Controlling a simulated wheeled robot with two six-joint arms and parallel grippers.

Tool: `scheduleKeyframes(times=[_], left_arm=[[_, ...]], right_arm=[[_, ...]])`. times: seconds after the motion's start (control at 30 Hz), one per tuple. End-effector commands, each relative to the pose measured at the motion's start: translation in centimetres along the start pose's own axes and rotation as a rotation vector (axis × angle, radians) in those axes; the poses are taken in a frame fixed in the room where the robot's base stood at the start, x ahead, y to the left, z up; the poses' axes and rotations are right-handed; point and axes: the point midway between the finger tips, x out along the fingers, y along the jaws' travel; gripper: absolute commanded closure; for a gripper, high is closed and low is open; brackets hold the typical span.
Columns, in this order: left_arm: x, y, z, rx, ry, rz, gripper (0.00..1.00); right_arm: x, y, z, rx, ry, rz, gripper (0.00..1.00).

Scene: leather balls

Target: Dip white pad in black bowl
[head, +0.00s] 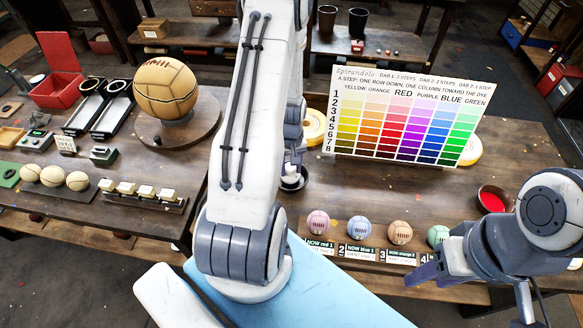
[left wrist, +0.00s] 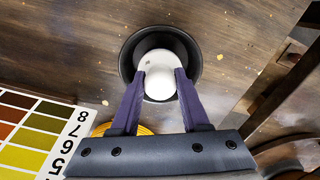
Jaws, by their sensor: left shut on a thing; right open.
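The black bowl (left wrist: 129,58) stands on the dark wooden table; in the head view its dark rim (head: 293,186) shows just right of my left arm. My left gripper (left wrist: 160,82) points down over the bowl and is shut on the rounded white pad (left wrist: 158,62). The pad lies within the bowl's outline in the left wrist view; whether it touches the bottom I cannot tell. In the head view my left gripper (head: 293,168) is partly hidden by my arm. My right gripper (head: 470,298) is open and empty at the lower right, near the table's front edge.
A colour chart (head: 410,115) stands behind and right of the bowl, with a yellow roll (head: 313,127) beside it. Several coloured balls (head: 358,228) line the front edge with labels. A red-filled bowl (head: 493,200) is at right. A large leather ball (head: 165,88) stands left.

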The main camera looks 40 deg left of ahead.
Motion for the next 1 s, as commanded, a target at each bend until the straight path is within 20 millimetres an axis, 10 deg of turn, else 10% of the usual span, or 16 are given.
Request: scheduleKeyframes(times=[0.53, 1.0], left_arm=[[-7.8, 0.0, 0.0, 0.0, 0.001, 0.0, 0.99], [-8.2, 0.0, 0.0, 0.0, 0.0, 0.0, 0.99]], right_arm=[[-6.5, -0.5, -0.3, 0.002, 0.0, 0.0, 0.5], [-6.7, -0.5, -0.4, 0.002, 0.0, 0.0, 0.5]])
